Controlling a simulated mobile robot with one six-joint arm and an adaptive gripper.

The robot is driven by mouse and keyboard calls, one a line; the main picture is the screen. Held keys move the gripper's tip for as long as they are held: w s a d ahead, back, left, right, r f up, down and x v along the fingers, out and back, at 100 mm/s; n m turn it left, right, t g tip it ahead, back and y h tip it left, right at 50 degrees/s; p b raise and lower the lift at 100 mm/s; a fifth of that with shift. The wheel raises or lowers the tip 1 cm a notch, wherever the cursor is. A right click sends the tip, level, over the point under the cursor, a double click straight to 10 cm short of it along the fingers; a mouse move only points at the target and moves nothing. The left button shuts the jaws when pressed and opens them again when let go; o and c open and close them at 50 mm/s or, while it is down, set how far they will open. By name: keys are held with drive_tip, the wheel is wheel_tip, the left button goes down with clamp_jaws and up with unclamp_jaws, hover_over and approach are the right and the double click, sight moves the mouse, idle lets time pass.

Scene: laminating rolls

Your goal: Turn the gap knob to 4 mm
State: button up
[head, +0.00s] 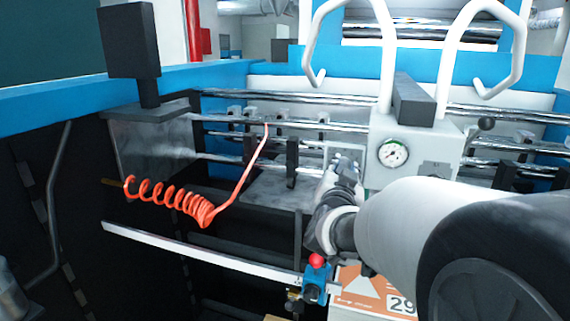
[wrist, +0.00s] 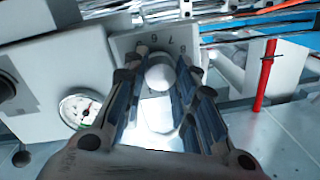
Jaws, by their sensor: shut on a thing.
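The gap knob (wrist: 160,73) is a pale round knob on a grey dial plate (wrist: 126,42) with dark printed figures around it. The figures are partly hidden and too small to read surely, and I see no clear pointer. My gripper (wrist: 161,84) is shut on the knob, with one dark finger on each side of it. In the head view my gripper (head: 345,166) reaches the plate just left of the round gauge; the knob is hidden there by the fingers.
A round pressure gauge (head: 394,153) sits right beside the knob on a white housing (head: 432,145). Chrome bars (head: 240,119) run across behind. An orange coiled hose (head: 180,197) hangs at left. A red-topped blue valve (head: 316,280) is below my arm.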

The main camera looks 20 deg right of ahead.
drive_tip(key=n+p, duration=0.2)
drive_tip(key=n, duration=0.1)
drive_tip(key=n+p, duration=0.3)
drive_tip(key=n, duration=0.1)
drive_tip(key=shift+r+g, duration=0.2)
drive_tip(key=shift+g, duration=0.1)
drive_tip(key=n+p, duration=0.3)
drive_tip(key=shift+h, duration=0.3)
drive_tip(key=shift+a+f+n+g+p, duration=0.1)
drive_tip(key=shift+n+g+p, duration=0.2)
drive_tip(key=shift+n+p, duration=1.15)
drive_tip(key=shift+n, duration=0.45)
drive_tip(key=o, duration=1.1)
